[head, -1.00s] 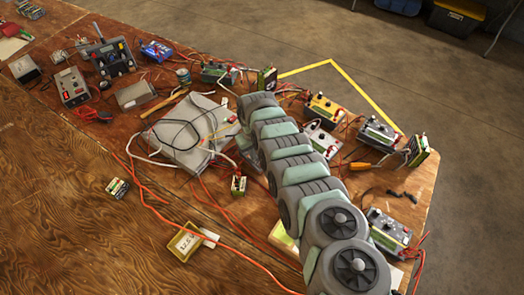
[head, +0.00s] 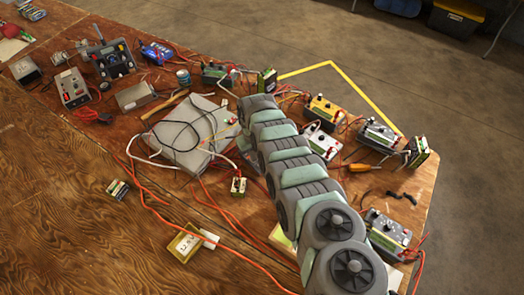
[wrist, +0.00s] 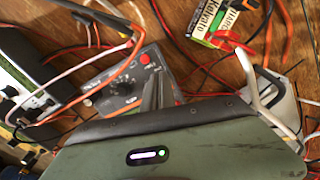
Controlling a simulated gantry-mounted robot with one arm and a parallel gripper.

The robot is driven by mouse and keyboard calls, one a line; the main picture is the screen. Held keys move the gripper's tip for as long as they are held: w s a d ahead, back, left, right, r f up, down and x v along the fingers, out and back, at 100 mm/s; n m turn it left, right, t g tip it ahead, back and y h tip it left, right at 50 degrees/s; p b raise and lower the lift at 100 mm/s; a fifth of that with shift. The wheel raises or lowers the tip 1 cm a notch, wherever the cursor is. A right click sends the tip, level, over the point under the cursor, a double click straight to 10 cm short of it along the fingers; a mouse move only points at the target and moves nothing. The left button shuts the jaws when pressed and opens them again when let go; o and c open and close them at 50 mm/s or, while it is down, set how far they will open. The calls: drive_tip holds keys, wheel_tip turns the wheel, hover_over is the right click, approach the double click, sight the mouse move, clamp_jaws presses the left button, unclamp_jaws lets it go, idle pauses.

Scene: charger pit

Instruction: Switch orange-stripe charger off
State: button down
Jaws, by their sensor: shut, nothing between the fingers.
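In the head view my arm hides the gripper. Near the arm's far end are a grey charger with a green stripe (head: 214,74) and a yellow-fronted charger (head: 322,109).
A white-and-green battery (wrist: 228,24) lies beyond the charger in the wrist view. Red, white and black cables cross the space around the fingers. In the head view more chargers, such as a grey one (head: 380,136), crowd the right; the wooden table (head: 60,220) is clearer at front left.

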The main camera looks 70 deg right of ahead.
wheel_tip(320, 180, up, 6)
drive_tip(key=p, duration=0.6)
idle(0.5)
